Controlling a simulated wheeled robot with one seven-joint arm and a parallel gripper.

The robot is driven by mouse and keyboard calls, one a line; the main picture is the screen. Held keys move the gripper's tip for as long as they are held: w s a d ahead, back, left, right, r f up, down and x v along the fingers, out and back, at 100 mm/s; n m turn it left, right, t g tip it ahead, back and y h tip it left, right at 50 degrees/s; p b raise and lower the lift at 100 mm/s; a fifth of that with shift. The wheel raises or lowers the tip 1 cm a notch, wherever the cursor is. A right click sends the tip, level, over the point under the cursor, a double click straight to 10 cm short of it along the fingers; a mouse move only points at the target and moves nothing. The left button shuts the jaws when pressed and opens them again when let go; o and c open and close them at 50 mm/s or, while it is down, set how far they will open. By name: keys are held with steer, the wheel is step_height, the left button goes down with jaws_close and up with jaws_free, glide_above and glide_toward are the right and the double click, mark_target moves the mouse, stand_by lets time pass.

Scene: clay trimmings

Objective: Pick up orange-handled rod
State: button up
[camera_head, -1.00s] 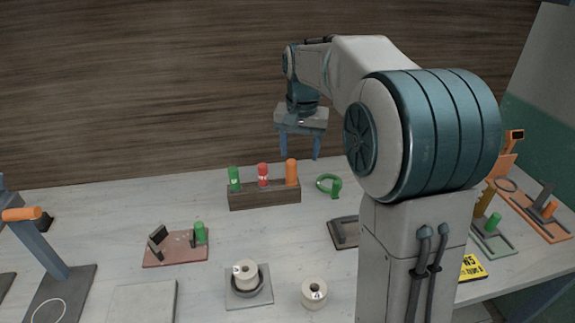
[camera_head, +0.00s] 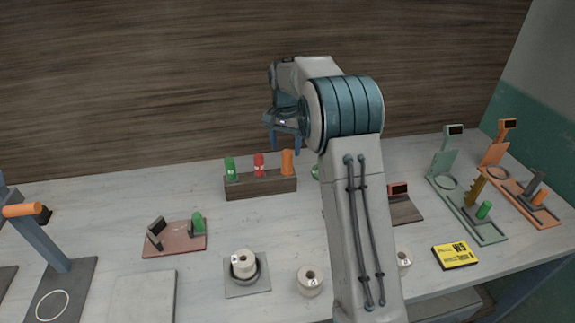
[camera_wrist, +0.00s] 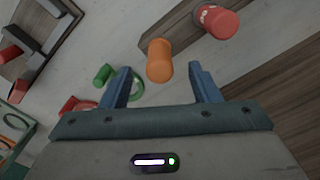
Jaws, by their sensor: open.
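The orange-handled rod (camera_head: 287,162) stands upright at the right end of a wooden rack (camera_head: 262,188). Only its orange handle shows, and the lower part is hidden in the rack. A red handle (camera_head: 259,165) and a green handle (camera_head: 230,168) stand to its left. My gripper (camera_head: 285,147) is open and empty, just above and behind the orange handle. In the wrist view, the orange handle (camera_wrist: 160,61) shows between the two blue fingers of my gripper (camera_wrist: 162,74), apart from both.
A green ring-shaped tool (camera_wrist: 122,82) lies beside the rack. A dark stand (camera_head: 402,205) is to the right, with green (camera_head: 465,215) and orange (camera_head: 520,190) stands beyond. A red-brown plate (camera_head: 175,243) and white rolls (camera_head: 310,281) are in front. The wooden wall (camera_head: 150,80) is behind.

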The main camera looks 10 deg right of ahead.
mark_target(287, 152)
steer(key=shift+w+d+f+p, duration=0.15)
steer(key=shift+f+p, duration=0.2)
steer(key=shift+f, duration=1.15)
steer(key=shift+w+d+f+p, duration=0.15)
steer(key=shift+f+p, duration=0.15)
steer(key=shift+f, duration=1.2)
steer(key=c, duration=1.2)
